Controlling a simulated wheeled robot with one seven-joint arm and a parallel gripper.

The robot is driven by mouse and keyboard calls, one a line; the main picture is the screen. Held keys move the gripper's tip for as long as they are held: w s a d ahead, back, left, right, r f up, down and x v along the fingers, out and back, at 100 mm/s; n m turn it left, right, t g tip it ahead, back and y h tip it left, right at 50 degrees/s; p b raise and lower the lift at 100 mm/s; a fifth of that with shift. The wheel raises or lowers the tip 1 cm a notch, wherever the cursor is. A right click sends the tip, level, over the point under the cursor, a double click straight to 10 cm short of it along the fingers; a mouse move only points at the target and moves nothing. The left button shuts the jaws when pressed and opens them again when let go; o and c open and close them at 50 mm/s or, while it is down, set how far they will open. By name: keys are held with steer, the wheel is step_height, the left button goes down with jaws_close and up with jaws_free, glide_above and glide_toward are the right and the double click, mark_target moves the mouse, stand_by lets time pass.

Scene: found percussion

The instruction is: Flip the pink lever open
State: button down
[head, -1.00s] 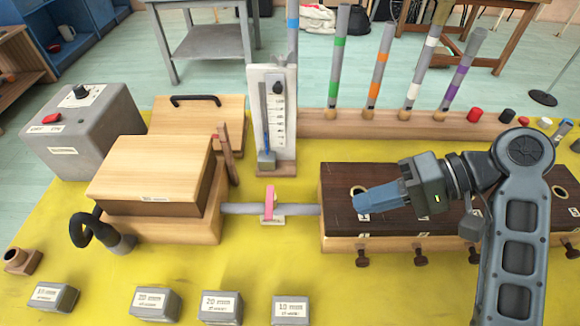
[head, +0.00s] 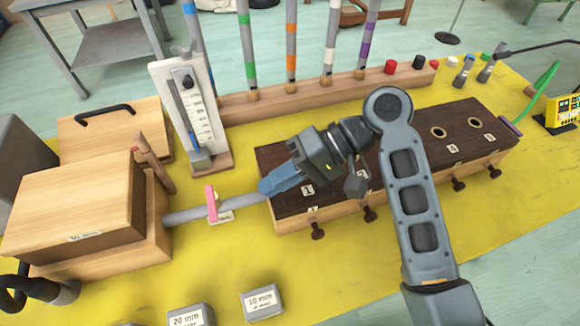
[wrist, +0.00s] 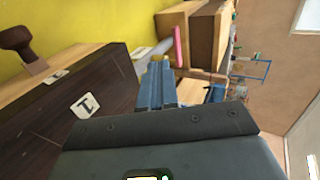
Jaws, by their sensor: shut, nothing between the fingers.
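The pink lever (head: 212,202) stands upright on a small pale mount around the grey pipe (head: 185,215), which runs between the wooden bellows box and the dark-topped chest. In the wrist view the pink lever (wrist: 178,46) shows just beyond my fingertips. My gripper (head: 268,188) is shut and empty, with its blue fingers pointing left toward the lever. It is over the left end of the dark chest (head: 400,150), with a gap between fingertips and lever. In the wrist view my gripper (wrist: 157,66) covers part of the pipe.
The wooden bellows box (head: 75,200) is left of the lever. A white gauge board (head: 185,115) stands behind it. Labelled grey blocks, including the 10 mm block (head: 262,302), lie in front. Striped tubes rise behind the chest.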

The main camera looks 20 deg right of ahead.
mark_target(213, 207)
steer(key=a+f, duration=0.2)
steer(key=a, duration=0.5)
steer(key=shift+w+a+p, duration=0.15)
steer(key=shift+a+p, duration=0.1)
steer(key=shift+p, duration=0.1)
